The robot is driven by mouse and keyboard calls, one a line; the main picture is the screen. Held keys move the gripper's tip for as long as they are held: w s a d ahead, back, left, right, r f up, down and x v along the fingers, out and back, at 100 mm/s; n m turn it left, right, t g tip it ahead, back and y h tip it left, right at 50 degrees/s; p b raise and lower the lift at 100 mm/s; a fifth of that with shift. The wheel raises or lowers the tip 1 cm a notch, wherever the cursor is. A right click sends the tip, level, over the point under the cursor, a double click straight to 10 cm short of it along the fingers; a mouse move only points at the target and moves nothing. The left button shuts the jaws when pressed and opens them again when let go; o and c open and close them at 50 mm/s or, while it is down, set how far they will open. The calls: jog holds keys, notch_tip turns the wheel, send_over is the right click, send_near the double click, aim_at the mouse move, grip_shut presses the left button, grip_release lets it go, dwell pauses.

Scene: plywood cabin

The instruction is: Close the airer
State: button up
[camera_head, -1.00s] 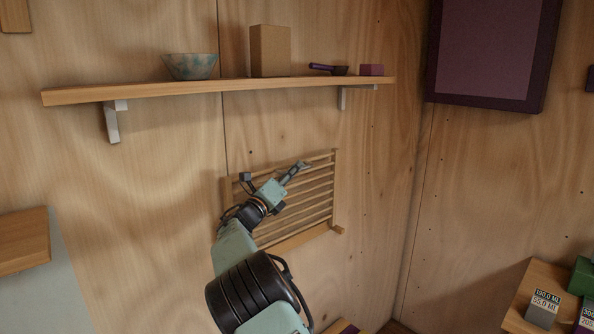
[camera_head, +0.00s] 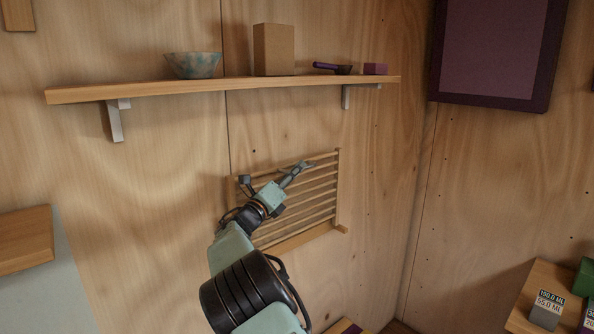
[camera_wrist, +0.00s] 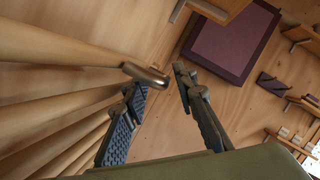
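The airer (camera_head: 318,206) is a wooden rack of several slim parallel bars on the back wall, below the shelf. It stands close to the wall; how far it is folded out is hard to tell in the head view. My gripper (camera_head: 303,166) is in front of its upper bars, and my arm hides its left part. In the wrist view, the airer's bars (camera_wrist: 55,45) fill the left side. My gripper (camera_wrist: 162,82) is open, its two fingers apart with nothing gripped. A rounded, brownish bar end (camera_wrist: 147,74) is right by the left fingertip; whether they touch is unclear.
A wooden shelf (camera_head: 150,92) above carries a speckled bowl (camera_head: 193,65), a brown box (camera_head: 273,50), a dark ladle (camera_head: 335,68) and a small purple block (camera_head: 375,69). A purple panel (camera_head: 492,50) hangs on the right wall. A wooden surface with labelled boxes (camera_head: 547,310) is at lower right.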

jog(key=v, duration=1)
jog(key=shift+s+a, duration=0.25)
jog(key=shift+s, duration=0.05)
